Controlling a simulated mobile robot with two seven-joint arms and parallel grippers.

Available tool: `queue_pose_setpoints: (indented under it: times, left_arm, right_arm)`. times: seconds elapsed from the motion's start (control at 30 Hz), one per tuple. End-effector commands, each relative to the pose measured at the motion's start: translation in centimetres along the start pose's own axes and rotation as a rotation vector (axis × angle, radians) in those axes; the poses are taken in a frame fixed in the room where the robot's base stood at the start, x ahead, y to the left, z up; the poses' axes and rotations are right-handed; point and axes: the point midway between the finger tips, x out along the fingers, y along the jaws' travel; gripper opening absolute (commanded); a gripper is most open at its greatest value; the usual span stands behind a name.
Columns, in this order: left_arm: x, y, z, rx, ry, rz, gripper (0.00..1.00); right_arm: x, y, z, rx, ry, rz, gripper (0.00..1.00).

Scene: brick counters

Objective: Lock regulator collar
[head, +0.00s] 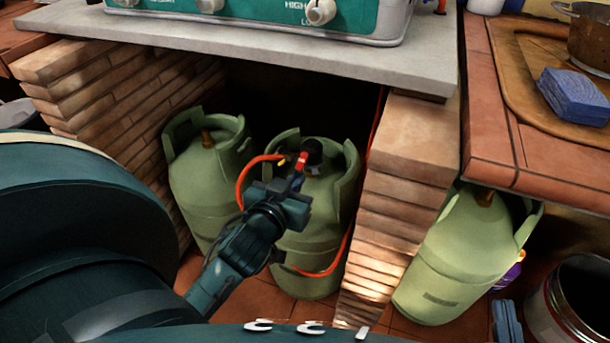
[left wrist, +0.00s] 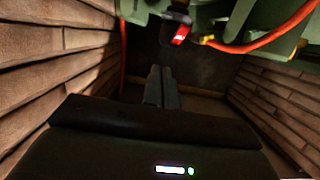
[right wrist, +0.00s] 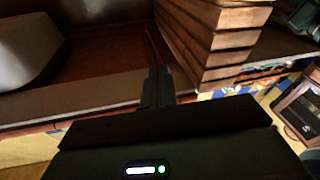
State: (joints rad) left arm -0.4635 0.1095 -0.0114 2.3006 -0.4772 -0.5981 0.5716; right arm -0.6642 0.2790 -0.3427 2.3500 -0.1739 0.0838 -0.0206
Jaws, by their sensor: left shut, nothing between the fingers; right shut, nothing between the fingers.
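The regulator (head: 313,150) is black with a red part at its side. It sits on top of the middle green gas cylinder (head: 318,235) under the counter. An orange hose (head: 243,180) ends in a brass fitting beside it. The regulator also shows at the top of the left wrist view (left wrist: 178,22), near the hose (left wrist: 270,38). My left gripper (head: 298,180) is shut and empty, just in front of the regulator; contact cannot be told. Its fingers show in the left wrist view (left wrist: 160,78). My right gripper (right wrist: 158,80) is shut and empty, seen only in the right wrist view.
A second green cylinder (head: 205,185) stands left in the brick recess. A third (head: 455,265) stands right of the brick pillar (head: 400,200). A grey slab (head: 250,45) with a teal stove (head: 260,12) overhangs the recess. A metal can (head: 575,315) stands at lower right.

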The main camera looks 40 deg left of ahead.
Motion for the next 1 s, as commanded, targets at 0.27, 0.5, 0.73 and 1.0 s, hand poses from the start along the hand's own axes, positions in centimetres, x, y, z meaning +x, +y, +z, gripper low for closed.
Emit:
queue_pose_setpoints:
  times: [0.27, 0.5, 0.73, 1.0]
  left_arm:
    - [5.1, 0.0, 0.1, 0.004, 0.007, 0.000, 0.00]
    - [10.0, 0.0, 0.3, 0.003, 0.003, 0.000, 0.00]
    - [10.3, 0.0, 3.5, 0.001, 0.000, 0.000, 0.00]
    - [10.4, 0.0, 3.9, 0.001, 0.001, 0.001, 0.00]
  right_arm:
    - [0.1, -0.2, 0.5, 0.028, 0.019, -0.002, 0.00]
    - [0.1, -0.5, 1.1, 0.073, 0.026, -0.006, 0.00]
    - [0.6, -0.7, 0.3, 0.123, 0.069, -0.018, 0.00]
    - [0.7, -0.7, 0.0, 0.129, 0.075, -0.026, 0.00]
